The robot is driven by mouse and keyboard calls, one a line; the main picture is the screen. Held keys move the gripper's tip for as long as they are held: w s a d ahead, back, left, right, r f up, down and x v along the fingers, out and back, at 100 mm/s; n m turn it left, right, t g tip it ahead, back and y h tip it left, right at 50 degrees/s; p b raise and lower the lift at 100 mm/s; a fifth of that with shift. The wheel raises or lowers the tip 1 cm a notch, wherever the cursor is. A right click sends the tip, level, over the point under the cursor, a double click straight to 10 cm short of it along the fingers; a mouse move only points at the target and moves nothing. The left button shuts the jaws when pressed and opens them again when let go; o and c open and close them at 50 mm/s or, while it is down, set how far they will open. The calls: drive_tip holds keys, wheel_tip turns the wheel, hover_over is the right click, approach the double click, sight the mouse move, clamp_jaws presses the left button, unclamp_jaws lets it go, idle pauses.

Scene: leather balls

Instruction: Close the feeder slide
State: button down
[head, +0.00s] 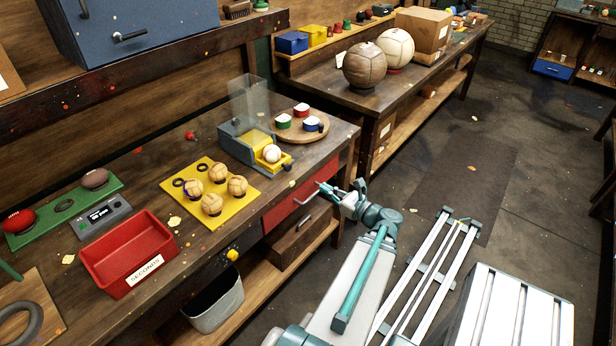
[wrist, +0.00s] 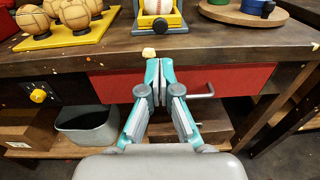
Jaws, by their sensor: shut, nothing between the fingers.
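The feeder (head: 236,140) is a grey-blue housing with a clear upright hopper (head: 249,99) on the bench. Its yellow slide (head: 285,164) sticks out of the front toward the bench edge, with a white ball (head: 272,153) on it. In the wrist view the slide (wrist: 146,22) and ball (wrist: 158,6) show at the top, cut off by the frame. My gripper (head: 321,187) is shut and empty, off the bench's front edge and apart from the slide. In the wrist view my gripper (wrist: 158,82) points at the red drawer front below the slide.
The red drawer (head: 297,204) has a projecting handle (wrist: 203,91) beside my fingers. A yellow tray with several balls (head: 222,222) lies left of the feeder, and a round wooden board with tins (head: 318,133) lies right. A grey bin (head: 215,305) stands below.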

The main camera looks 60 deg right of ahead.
sight(289, 169)
drive_tip(key=w+p, duration=0.1)
drive_tip(key=w, duration=0.3)
drive_tip(key=w+d+p, duration=0.1)
drive_tip(key=w+p, duration=0.1)
drive_tip(key=w, duration=0.2)
drive_tip(key=w+p, duration=0.1)
drive_tip(key=w, duration=0.3)
drive_tip(key=shift+w+d+f, duration=0.15)
drive_tip(key=shift+d, duration=0.25)
drive_tip(key=shift+w+d+f+p, duration=0.1)
drive_tip(key=shift+w+p, duration=0.35)
drive_tip(key=shift+w, duration=0.3)
